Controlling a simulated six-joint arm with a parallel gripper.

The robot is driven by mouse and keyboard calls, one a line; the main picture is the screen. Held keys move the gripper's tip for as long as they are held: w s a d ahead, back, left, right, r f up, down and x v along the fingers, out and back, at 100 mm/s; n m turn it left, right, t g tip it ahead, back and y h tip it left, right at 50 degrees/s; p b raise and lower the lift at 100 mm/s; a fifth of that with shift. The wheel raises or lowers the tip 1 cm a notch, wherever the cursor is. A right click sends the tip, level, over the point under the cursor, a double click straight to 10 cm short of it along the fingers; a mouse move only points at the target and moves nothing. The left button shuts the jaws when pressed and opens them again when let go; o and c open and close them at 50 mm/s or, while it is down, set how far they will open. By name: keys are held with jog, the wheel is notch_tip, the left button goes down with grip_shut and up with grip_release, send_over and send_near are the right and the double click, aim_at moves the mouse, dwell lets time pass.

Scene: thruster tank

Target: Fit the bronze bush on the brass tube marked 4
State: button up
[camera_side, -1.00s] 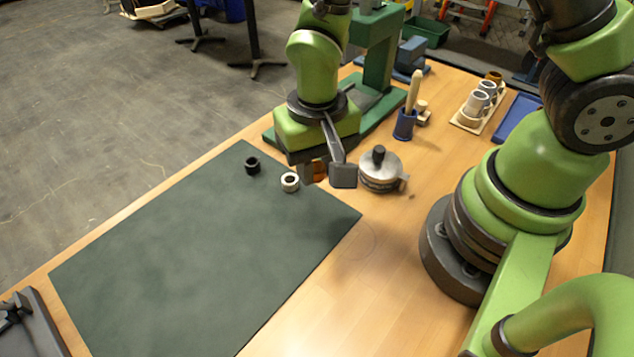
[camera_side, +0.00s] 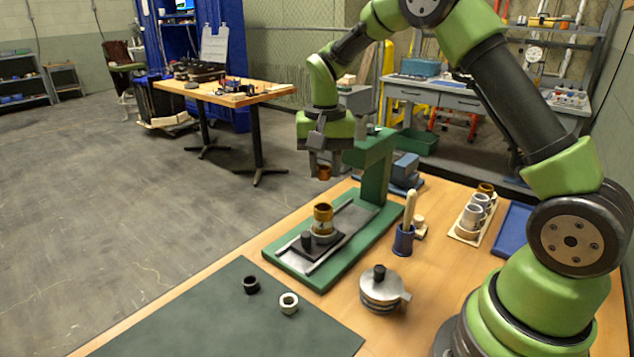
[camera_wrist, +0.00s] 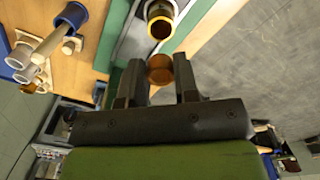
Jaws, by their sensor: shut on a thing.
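My gripper (camera_side: 324,172) is shut on the bronze bush (camera_side: 325,174), an orange-brown ring, and holds it in the air. In the wrist view the bush (camera_wrist: 160,69) sits between the two finger tips. A brass tube (camera_side: 323,219) stands upright in a pale collar on the dark plate of the green press (camera_side: 372,166), below the bush in the side view. The tube's open end (camera_wrist: 161,27) also shows in the wrist view, apart from the bush. I cannot read a number on the tube.
A dark green mat (camera_side: 215,318) carries a black ring (camera_side: 251,285) and a pale ring (camera_side: 289,303). A grey lidded pot (camera_side: 382,291) stands to the right. A blue cup (camera_side: 403,240) holds a wooden-handled tool. A rack (camera_side: 462,236) with several tubes and a blue tray (camera_side: 511,233) lie farther right.

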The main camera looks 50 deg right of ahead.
jog(key=shift+f, duration=3.2)
jog(key=o, duration=1)
notch_tip(320, 180, up, 10)
